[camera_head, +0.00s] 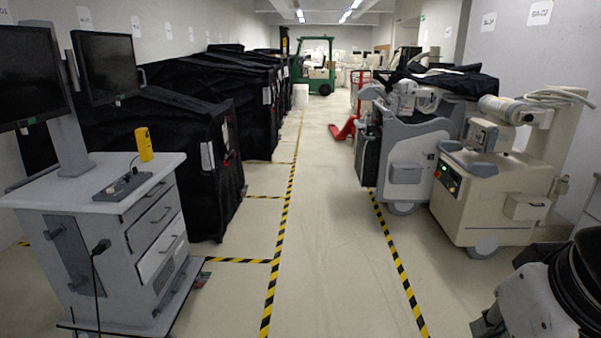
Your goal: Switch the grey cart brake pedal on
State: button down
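The grey cart (110,190) stands at the left, with two dark monitors on a post, drawers on its right side and a low base near the floor. A small dark part with red and green marks (203,279) sticks out low at the cart's right side; it looks like the brake pedal, but it is too small to tell its position. My arm shows at the bottom right corner, far across the aisle from the cart. My gripper's fingertips are not visible.
Carts under black covers (150,130) line the left behind the grey cart. Beige medical machines (500,195) stand at the right, near my arm. A red pallet jack (345,128) and a green forklift (314,62) are farther back. The middle aisle, with yellow-black floor tape, is clear.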

aim_at(207, 275)
jog(key=i+u, duration=0.15)
jog(key=i, duration=0.5)
jog(key=i+u, duration=0.15)
jog(key=i, duration=0.45)
jog(key=i+l+u, duration=0.15)
jog(key=i, duration=0.5)
jog(key=i+u, duration=0.2)
jog(key=i, duration=0.55)
jog(key=i+u, duration=0.2)
jog(key=i, duration=0.5)
jog(key=l+u, duration=0.1)
jog(key=u, duration=0.3)
